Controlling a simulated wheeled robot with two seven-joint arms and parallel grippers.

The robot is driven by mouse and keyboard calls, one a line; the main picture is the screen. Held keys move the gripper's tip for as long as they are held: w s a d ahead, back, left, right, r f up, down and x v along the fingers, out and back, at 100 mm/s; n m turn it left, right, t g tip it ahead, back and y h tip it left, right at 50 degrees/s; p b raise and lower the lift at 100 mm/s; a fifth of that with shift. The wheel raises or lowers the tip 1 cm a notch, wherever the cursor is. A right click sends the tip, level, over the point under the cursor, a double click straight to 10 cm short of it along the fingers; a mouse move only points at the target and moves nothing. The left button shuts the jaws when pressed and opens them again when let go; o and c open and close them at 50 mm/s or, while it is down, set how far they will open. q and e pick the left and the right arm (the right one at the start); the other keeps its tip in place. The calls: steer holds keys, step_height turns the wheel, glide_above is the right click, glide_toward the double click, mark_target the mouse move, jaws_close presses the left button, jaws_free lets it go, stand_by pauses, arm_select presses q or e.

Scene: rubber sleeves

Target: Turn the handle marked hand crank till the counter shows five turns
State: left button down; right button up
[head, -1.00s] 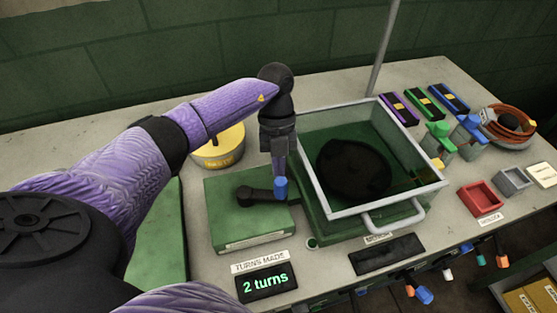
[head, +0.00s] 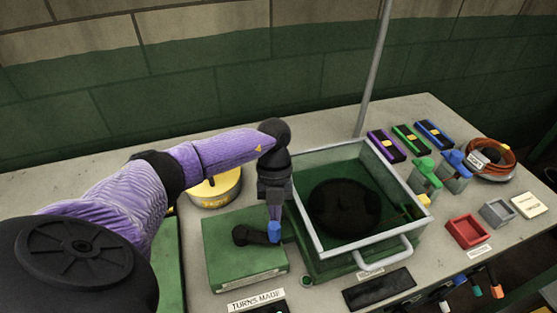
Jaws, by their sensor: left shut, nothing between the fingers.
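The hand crank is a black arm (head: 256,236) on top of a green box (head: 245,265), with an upright blue knob (head: 274,233) at its right end. My left gripper (head: 275,217) points down, its fingertips right at the top of the knob; it is shut with nothing between its fingers. Whether the fingers touch the knob I cannot tell. The label "TURNS MADE" (head: 256,299) lies in front of the box. The counter (head: 268,310) below it is cut off by the bottom edge, so its number cannot be read. My right gripper is not in view.
A grey-framed green case (head: 310,240) with a front handle and a dark round thing inside stands close right of the crank. A yellow round tin (head: 216,190) sits behind the box. A red tray (head: 467,232) and other small items lie at the right. A grey pole (head: 374,70) rises behind.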

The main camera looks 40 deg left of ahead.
arm_select(q)
steer(key=v, duration=1)
steer(key=shift+f, duration=0.1)
stand_by(1.9)
